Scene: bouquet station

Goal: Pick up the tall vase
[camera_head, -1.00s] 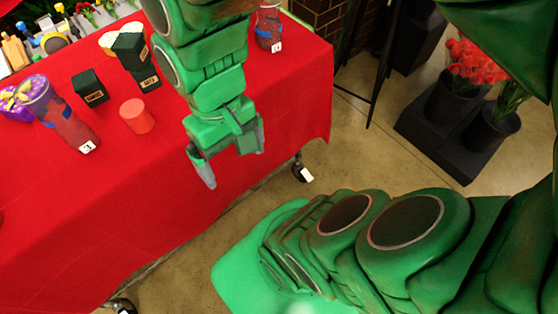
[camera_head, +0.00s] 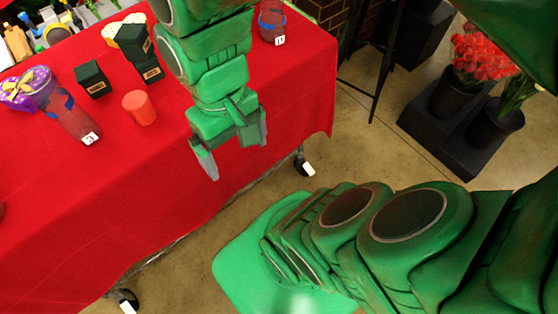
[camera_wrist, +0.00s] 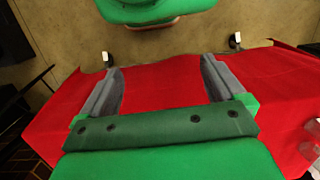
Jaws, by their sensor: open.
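A tall clear vase (camera_head: 68,112) with a blue band and a white tag reading 3 stands on the red-covered table at the left in the head view. Another clear vase (camera_head: 272,24) with a tag stands at the table's far right, partly cut off by the top edge. I cannot tell for sure which is the taller. My gripper (camera_head: 233,146) is open and empty near the table's front edge, to the right of the tagged-3 vase and apart from it. In the wrist view my gripper (camera_wrist: 163,72) has its fingers spread over bare red cloth.
An orange-red cylinder (camera_head: 139,107) and small black boxes (camera_head: 91,79) stand between the tagged-3 vase and my arm. A purple box with a yellow ribbon (camera_head: 20,90) is beside that vase. The front cloth (camera_head: 110,215) is bare.

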